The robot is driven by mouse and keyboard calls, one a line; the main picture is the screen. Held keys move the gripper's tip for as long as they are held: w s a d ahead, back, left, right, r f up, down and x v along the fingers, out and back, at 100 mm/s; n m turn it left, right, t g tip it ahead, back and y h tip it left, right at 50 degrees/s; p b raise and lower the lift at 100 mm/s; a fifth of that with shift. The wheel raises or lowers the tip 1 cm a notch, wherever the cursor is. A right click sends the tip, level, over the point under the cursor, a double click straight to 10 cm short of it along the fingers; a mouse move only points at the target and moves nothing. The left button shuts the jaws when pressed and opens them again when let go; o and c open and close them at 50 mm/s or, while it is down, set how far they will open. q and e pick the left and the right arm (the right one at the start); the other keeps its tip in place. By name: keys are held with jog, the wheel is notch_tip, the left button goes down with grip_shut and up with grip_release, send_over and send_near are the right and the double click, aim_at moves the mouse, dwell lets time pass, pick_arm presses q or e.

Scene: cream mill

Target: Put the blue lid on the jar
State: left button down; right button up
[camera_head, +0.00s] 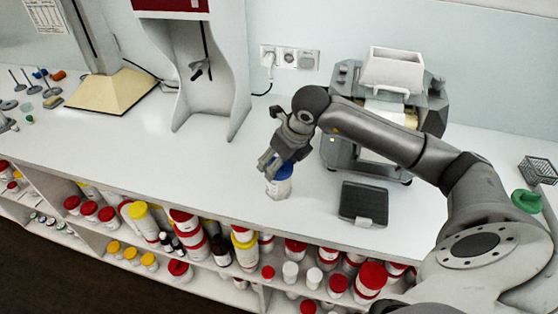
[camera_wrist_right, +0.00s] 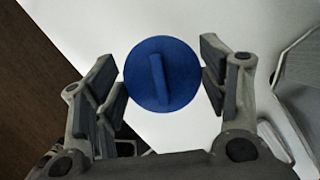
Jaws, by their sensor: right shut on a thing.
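The blue lid (camera_head: 285,171) is at the top of the white jar (camera_head: 279,189) on the white counter. I cannot tell whether it sits fully down on the rim. My right gripper (camera_head: 272,168) reaches down over them and is shut on the lid. In the right wrist view the round lid (camera_wrist_right: 161,75), with a raised bar across its top, lies between the two fingers of my right gripper (camera_wrist_right: 163,80). The jar is hidden under the lid there. My left gripper is not in view.
A dark flat device (camera_head: 363,203) lies on the counter right of the jar, and a grey machine with a white hopper (camera_head: 392,70) stands behind. A red and white stand (camera_head: 185,60) is at back left. Shelves below hold many containers.

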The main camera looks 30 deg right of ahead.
jog(key=shift+f+b, duration=0.4)
jog(key=shift+b, duration=0.4)
dwell(0.7)
jog(key=o, duration=0.8)
jog(key=shift+o, duration=0.8)
jog(key=shift+r, duration=0.15)
jog(key=shift+r+p, duration=1.25)
jog(key=shift+r, duration=0.9)
